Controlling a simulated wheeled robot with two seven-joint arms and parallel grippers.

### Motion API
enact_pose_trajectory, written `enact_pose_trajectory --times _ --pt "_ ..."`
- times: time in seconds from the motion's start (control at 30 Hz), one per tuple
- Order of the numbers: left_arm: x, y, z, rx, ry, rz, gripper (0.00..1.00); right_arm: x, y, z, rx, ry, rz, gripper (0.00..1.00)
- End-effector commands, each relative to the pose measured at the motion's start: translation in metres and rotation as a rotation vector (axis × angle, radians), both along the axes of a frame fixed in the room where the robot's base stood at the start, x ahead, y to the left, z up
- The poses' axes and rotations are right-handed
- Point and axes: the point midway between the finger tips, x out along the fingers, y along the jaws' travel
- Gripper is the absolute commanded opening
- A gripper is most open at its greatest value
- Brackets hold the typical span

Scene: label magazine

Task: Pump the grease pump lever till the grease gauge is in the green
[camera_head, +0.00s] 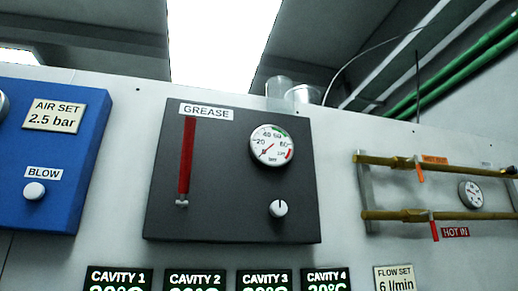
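The grease pump panel is a dark grey box (230,205) on the pale wall, labelled GREASE (206,112). On its left side is a long red lever (187,155), standing almost upright, with a small metal fitting (182,203) at its lower end. The round white grease gauge (272,147) is at the upper right of the box. Its green band is at the upper right of the dial and a red band lies further round. The needle points to the lower left, near the bottom of the scale, outside the green. A white knob (278,209) is below the gauge. Neither gripper shows.
A blue panel (65,140) with a BLOW button (34,191) is at the left. Brass pipes (420,214) with red and orange handles and a small gauge (470,194) are at the right. Cavity displays (194,280) line the bottom. Clear containers (302,95) stand behind the wall top.

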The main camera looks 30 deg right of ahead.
Motion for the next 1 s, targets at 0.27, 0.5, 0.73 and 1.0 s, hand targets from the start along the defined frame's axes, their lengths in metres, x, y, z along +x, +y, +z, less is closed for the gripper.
enact_pose_trajectory --times 0.27,0.5,0.73,1.0 --pt "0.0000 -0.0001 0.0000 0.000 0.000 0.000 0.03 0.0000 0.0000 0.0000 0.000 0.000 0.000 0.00" --pt "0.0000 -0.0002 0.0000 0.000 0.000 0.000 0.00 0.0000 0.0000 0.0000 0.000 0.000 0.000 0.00" --pt "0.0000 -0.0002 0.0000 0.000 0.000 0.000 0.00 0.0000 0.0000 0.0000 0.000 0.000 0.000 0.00" --pt "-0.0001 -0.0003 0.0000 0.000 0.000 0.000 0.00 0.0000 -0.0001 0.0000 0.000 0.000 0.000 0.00"
